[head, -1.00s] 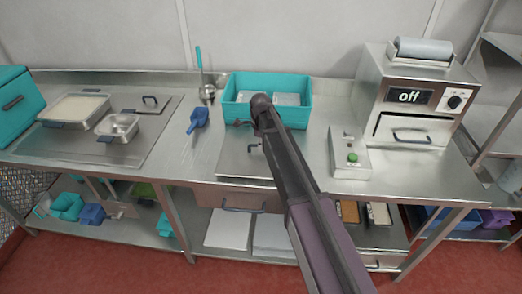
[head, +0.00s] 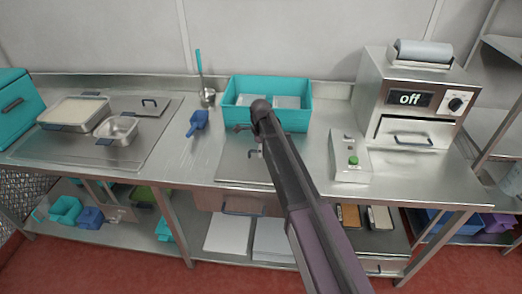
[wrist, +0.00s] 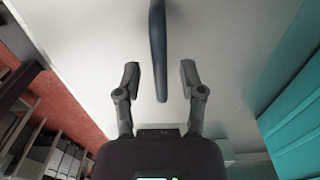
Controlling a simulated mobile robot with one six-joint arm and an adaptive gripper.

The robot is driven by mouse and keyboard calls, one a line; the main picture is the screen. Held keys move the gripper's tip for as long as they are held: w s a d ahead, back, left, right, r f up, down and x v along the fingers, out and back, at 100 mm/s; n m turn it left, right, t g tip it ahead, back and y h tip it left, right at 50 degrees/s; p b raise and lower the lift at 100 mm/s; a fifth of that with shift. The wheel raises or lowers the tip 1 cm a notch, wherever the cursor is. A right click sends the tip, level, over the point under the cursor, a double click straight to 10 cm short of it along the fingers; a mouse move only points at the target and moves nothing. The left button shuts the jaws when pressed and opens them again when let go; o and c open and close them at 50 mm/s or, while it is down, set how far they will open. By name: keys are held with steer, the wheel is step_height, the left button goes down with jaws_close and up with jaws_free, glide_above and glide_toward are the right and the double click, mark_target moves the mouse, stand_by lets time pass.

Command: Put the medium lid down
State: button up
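A flat metal lid (head: 232,168) lies on the counter in front of the teal bin, partly hidden behind my arm. I take it to be the medium lid. My gripper (wrist: 160,76) is open, with a finger on each side of the handle and a visible gap to both. In the head view my arm hides most of the gripper, so its height over the lid is hard to tell.
The teal bin (head: 237,114) stands just behind the lid. A blue scoop (head: 198,122) lies to the left and a green-button control box (head: 350,168) stands to the right. Metal pans (head: 117,128) and a smaller lid (head: 145,112) are further left. Some counter left of the lid is clear.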

steer(key=shift+r, duration=0.15)
step_height(320, 180, up, 12)
steer(key=p, duration=1.2)
stand_by(1.0)
steer(key=s+d+n, duration=1.8)
steer(key=s+d, duration=0.5)
steer(key=s, duration=0.2)
steer(key=shift+d, duration=0.15)
steer(key=shift+s, duration=0.1)
stand_by(0.6)
